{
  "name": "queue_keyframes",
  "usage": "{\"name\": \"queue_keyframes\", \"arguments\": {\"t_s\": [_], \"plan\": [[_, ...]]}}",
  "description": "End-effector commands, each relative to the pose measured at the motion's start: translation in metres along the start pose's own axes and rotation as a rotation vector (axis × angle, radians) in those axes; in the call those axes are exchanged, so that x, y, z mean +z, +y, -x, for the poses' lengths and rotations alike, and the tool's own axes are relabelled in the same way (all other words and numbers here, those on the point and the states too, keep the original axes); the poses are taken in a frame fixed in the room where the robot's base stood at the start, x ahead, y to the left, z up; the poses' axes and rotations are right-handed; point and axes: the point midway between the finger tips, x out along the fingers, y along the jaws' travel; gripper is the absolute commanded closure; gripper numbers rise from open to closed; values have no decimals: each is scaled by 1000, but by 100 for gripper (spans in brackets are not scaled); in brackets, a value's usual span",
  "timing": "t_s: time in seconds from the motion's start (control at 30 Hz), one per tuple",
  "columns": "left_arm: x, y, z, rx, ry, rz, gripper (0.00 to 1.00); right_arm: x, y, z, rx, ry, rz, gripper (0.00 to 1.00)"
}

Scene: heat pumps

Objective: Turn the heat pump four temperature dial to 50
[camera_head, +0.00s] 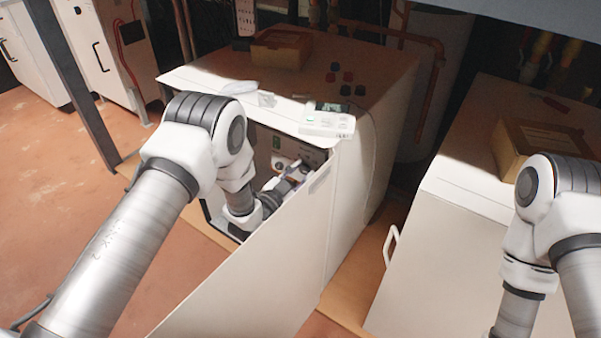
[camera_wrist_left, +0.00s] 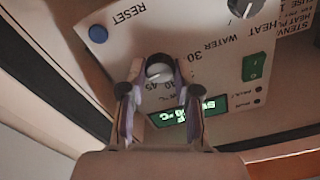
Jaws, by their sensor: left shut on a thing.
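The heat pump's control panel (camera_head: 264,152) sits inside the open front of the middle white cabinet (camera_head: 375,130). In the left wrist view the panel (camera_wrist_left: 205,22) appears upside down. The temperature dial (camera_wrist_left: 158,72) is a round knob marked with 30 and 45 beside it. My left gripper (camera_head: 295,172) reaches into the cabinet, and its fingers (camera_wrist_left: 158,78) are shut on the dial from both sides. A green-lit display (camera_wrist_left: 188,110) reads in °C, but its number is partly hidden by a finger. My right gripper is out of view; only its arm shows at the right.
The open cabinet door (camera_head: 250,268) stands close beside my left arm. The panel also has a blue RESET button (camera_wrist_left: 98,33), a green switch (camera_wrist_left: 253,67) and another knob (camera_wrist_left: 243,7). A box (camera_head: 281,50) and loose small items lie on the cabinet top. Another white cabinet (camera_head: 440,265) stands right.

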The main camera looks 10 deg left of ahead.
Motion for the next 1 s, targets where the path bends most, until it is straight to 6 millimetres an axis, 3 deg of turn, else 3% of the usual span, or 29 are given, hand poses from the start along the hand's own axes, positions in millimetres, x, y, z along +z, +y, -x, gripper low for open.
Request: {"name": "queue_keyframes", "arguments": {"t_s": [0.23,0.27,0.3,0.33,0.6,0.73,1.0], "plan": [[0,0,0,0,1,-1,100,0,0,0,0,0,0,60],[0,0,0,0,1,-1,62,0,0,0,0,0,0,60],[0,0,0,0,1,0,47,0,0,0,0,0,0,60],[0,0,0,0,1,0,43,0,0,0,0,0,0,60],[0,0,0,0,0,1,43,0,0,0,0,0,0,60],[1,0,10,0,-1,1,43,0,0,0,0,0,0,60],[2,0,75,0,-6,4,43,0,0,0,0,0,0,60]]}}
